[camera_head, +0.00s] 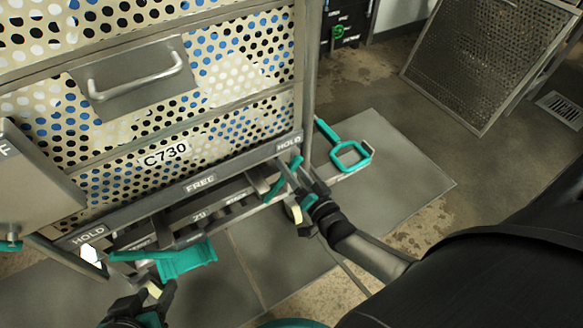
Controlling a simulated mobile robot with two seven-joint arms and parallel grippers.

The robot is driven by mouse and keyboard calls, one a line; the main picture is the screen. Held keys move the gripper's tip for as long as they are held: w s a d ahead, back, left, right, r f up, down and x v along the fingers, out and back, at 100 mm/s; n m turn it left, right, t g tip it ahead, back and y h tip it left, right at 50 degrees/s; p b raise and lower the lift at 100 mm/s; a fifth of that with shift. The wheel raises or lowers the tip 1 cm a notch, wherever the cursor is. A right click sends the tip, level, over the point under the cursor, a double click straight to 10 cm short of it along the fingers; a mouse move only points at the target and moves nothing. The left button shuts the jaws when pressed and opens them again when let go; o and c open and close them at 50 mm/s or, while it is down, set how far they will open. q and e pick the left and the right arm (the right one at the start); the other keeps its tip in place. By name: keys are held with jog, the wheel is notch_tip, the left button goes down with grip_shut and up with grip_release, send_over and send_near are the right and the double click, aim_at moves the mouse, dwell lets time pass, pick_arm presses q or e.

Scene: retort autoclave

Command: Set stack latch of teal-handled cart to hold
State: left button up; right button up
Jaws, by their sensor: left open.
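The cart (150,60) with perforated panels bears the label C730. A grey strip (228,178) along its lower edge reads HOLD at the left end, FREE in the middle and HOLD at the right end. A slim teal lever (272,192) stands under the right HOLD mark. My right gripper (291,172) is at this lever, overlapping it; whether its jaws are closed on it is not clear. A broad teal pedal-like piece (187,260) projects below the strip at the left. My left gripper (142,298) is open and empty, just below and in front of that piece.
A perforated metal panel (480,55) stands at the upper right, near a floor drain (562,107).

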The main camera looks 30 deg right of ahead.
jog(key=shift+s+r, duration=0.1)
jog(key=shift+s, duration=0.35)
jog(key=s+p, duration=0.2)
jog(key=s, duration=0.2)
jog(key=shift+s+d, duration=0.1)
pick_arm(q)
jog(key=s+a+f+g+y+p, duration=0.1)
jog(key=s+a+f+g+p, duration=0.1)
jog(key=s+a+f+g, duration=0.1)
jog(key=shift+a+f+n+g+y, duration=0.2)
jog(key=shift+f+n+g+y, duration=0.15)
jog(key=shift+f, duration=0.4)
pick_arm(e)
jog(key=s, duration=1)
jog(key=shift+d, duration=0.15)
pick_arm(q)
jog(key=shift+s, duration=0.1)
